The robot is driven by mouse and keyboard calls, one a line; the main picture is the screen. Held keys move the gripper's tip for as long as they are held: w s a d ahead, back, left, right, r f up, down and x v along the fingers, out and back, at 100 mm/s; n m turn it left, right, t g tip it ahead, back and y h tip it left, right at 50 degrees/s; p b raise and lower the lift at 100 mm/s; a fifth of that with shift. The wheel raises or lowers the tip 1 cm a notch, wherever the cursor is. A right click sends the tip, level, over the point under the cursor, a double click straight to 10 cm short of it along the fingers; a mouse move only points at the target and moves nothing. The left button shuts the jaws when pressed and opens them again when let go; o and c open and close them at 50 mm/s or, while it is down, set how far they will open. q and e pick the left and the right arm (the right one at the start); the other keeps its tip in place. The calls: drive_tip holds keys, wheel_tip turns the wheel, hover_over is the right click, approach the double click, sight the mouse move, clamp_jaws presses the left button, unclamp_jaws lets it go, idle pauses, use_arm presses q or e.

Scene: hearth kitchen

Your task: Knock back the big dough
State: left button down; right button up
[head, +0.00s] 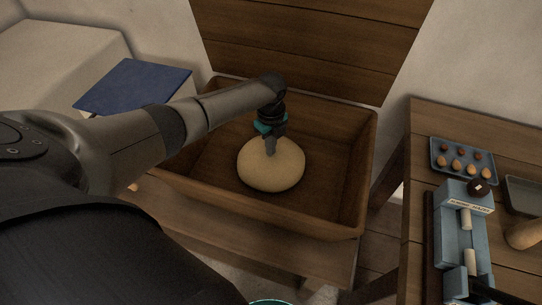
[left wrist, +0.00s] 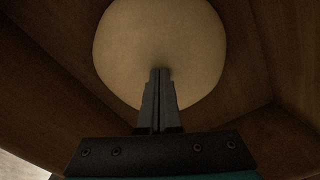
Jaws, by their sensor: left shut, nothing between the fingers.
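The big dough (head: 272,172) is a pale, smooth round mound on the floor of a wooden trough (head: 357,185). In the left wrist view the dough (left wrist: 160,45) fills the upper middle. My left gripper (head: 270,152) points down over the dough with its fingers shut and nothing between them. Its fingertips (left wrist: 160,72) overlap the dough's near part in the wrist view. They look at or very close to the dough's top; I cannot tell if they touch. My right gripper is not in view.
The trough's raised wooden lid (head: 310,40) stands behind it. A blue board (head: 133,86) lies at the left. At the right, a wooden table (head: 420,150) holds a blue tray (head: 436,160) of eggs and a blue-grey device (head: 465,240). The trough floor around the dough is clear.

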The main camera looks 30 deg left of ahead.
use_arm(q)
drive_tip(key=shift+f, duration=0.2)
idle(0.4)
wheel_tip(320, 180, up, 5)
drive_tip(key=p, duration=0.5)
drive_tip(key=shift+r, duration=0.2)
drive_tip(key=shift+f, duration=0.1)
idle(0.9)
